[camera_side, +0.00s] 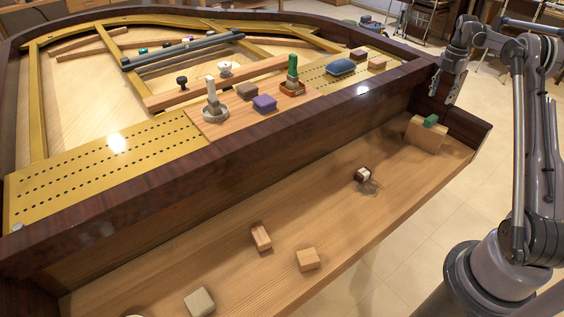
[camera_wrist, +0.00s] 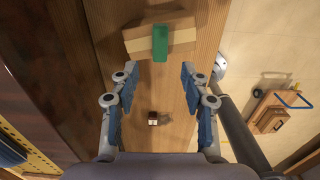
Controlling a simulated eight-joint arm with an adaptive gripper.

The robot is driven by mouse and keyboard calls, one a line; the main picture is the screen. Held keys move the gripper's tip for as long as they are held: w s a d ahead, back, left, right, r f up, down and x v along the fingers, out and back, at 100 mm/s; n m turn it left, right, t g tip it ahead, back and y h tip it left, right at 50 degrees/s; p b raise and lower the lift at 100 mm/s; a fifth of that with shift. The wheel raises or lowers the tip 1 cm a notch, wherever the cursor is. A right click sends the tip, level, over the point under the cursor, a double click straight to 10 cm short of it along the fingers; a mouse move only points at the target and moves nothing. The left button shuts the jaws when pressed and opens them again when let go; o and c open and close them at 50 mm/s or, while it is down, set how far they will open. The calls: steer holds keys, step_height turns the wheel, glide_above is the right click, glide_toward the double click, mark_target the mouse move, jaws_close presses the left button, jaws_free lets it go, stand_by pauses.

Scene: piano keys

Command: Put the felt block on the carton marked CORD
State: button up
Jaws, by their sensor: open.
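My gripper (camera_side: 452,92) is open and empty, above the right end of the wooden ledge; its two fingers show in the wrist view (camera_wrist: 158,78). A tan box (camera_side: 426,134) stands on the ledge below it, ahead of the fingertips in the wrist view (camera_wrist: 183,37). A small green block (camera_side: 431,121) rests on the box and shows between and beyond the fingers in the wrist view (camera_wrist: 160,43). No lettering is legible, so I cannot tell which carton is marked CORD. Which piece is the felt block is also not certain.

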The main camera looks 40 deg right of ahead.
steer(key=w+a+r+m+t+h, duration=0.15)
steer(key=a+r+m, duration=0.4)
steer(key=a, duration=0.75)
steer(key=w+a+r+m+t, duration=0.1)
steer(key=w+a+r+m, duration=0.1)
steer(key=a+r, duration=0.9)
steer(key=s+a+f+m+t, duration=0.2)
steer(key=s+a+f+m, duration=0.2)
steer(key=s+a, duration=0.3)
steer(key=s+a+f+m+t+y, duration=0.1)
steer(key=s+a+f+m, duration=0.3)
steer(key=a, duration=1.4)
steer(key=s+m+t, duration=0.1)
steer(key=s+m, duration=0.1)
steer(key=s, duration=0.1)
steer(key=shift+s+f+t, duration=0.15)
steer(key=shift+t, duration=0.2)
